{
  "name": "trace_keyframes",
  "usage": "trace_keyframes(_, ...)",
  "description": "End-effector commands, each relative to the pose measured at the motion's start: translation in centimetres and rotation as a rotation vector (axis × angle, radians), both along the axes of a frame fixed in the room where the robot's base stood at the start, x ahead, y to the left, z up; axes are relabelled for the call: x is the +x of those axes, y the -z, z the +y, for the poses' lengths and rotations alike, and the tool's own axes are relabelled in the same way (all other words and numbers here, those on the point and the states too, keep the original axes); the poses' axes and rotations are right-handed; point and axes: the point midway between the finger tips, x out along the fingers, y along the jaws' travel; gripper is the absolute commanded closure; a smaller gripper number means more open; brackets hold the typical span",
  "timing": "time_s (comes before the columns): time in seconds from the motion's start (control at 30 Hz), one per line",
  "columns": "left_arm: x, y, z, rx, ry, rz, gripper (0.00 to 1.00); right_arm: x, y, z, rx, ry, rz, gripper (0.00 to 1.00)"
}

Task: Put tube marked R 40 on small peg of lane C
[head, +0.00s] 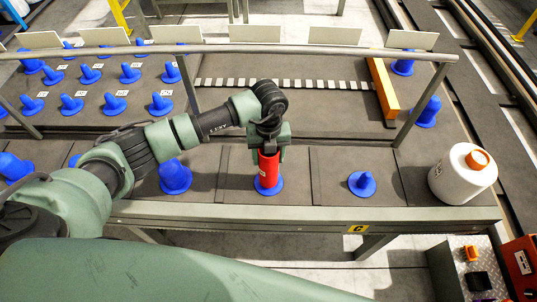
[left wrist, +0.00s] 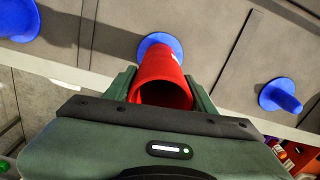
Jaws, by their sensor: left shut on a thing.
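A red tube (head: 268,168) stands about upright at the middle blue peg of the front row. My left gripper (head: 268,150) is shut on its upper part from above. The peg's blue base (head: 268,187) shows below the tube; its shaft is hidden, apparently inside it. In the left wrist view the red tube (left wrist: 163,80) lies between the fingers, with the blue base (left wrist: 160,42) at its far end. I cannot read any mark on the tube. A small blue peg (head: 362,183) stands bare to the right, near the yellow C label (head: 355,228). My right gripper is out of view.
A larger blue peg (head: 175,176) stands left of the tube. A white bottle (head: 462,174) with an orange cap stands at the right end. A grey rail (head: 300,48) crosses behind. Several blue pegs fill the back left.

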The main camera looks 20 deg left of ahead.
Motion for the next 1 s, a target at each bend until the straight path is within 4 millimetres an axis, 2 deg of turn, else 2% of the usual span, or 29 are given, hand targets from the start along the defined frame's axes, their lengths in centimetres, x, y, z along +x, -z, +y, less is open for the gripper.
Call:
trace_keyframes(0.1, 0.01, 0.71, -0.03, -0.001, 0.000, 0.000, 1.00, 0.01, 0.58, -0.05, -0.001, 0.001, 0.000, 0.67)
trace_keyframes(0.93, 0.02, 1.48, -0.01, 0.000, 0.000, -0.001, 1.00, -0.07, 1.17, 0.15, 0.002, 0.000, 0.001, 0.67)
trace_keyframes(0.97, 0.02, 1.37, -0.01, -0.001, 0.000, -0.001, 0.37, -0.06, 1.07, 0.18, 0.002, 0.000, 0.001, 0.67)
trace_keyframes(1.0, 0.02, 1.35, -0.01, -0.001, 0.000, -0.001, 0.26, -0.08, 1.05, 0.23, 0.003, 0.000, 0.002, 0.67)
